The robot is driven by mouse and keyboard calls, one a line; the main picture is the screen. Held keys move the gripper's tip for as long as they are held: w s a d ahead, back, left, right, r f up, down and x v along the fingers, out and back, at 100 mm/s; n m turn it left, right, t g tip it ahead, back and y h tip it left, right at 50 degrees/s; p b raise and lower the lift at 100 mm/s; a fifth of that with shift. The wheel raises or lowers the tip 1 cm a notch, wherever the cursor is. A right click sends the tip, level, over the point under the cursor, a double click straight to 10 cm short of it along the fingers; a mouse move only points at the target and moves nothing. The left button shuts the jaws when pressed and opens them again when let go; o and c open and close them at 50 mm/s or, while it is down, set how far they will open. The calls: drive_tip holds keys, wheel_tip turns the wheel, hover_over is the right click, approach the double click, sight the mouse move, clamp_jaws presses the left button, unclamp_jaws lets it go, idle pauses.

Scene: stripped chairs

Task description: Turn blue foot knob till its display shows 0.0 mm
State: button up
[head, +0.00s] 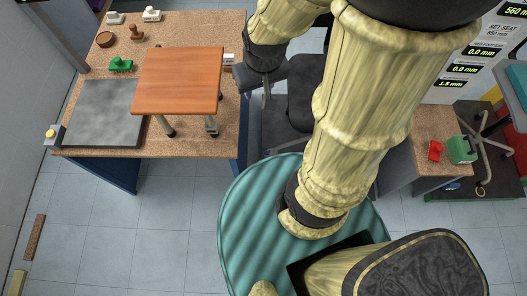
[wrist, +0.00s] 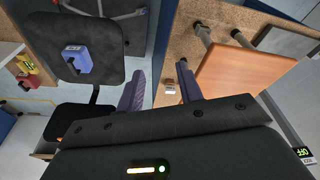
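The small table-like piece has an orange wooden top (head: 178,80) and metal legs with dark feet (head: 212,129). It stands on the left workbench and also shows in the wrist view (wrist: 238,72). I cannot make out a blue foot knob on it. A readout panel (head: 468,70) at the upper right shows 0.0 mm, 0.0 mm and 1.5 mm; the row labels are too small to read. My gripper (wrist: 160,90) is open, its purple fingers apart.
A blue block (wrist: 76,58) with a pale label lies on a black chair pad. The bench (head: 200,22) also holds a grey plate (head: 98,112) and a green tool (head: 120,65). A red item (head: 434,151) and a green one (head: 462,149) are at right. Floor at lower left is mostly clear.

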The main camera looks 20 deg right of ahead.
drive_tip(key=shift+o, duration=0.4)
drive_tip(key=o, duration=0.3)
drive_tip(key=shift+f, duration=0.15)
drive_tip(key=n+g+b, duration=0.3)
drive_tip(key=n+b, duration=0.1)
drive_tip(key=b, duration=4)
hover_over(267, 151)
wheel_tip(267, 151, down, 67)
drive_tip(key=shift+f, duration=0.15)
wheel_tip(267, 151, down, 17)
drive_tip(key=b, duration=0.7)
drive_tip(key=shift+f+b, duration=0.15)
drive_tip(key=shift+b, duration=0.2)
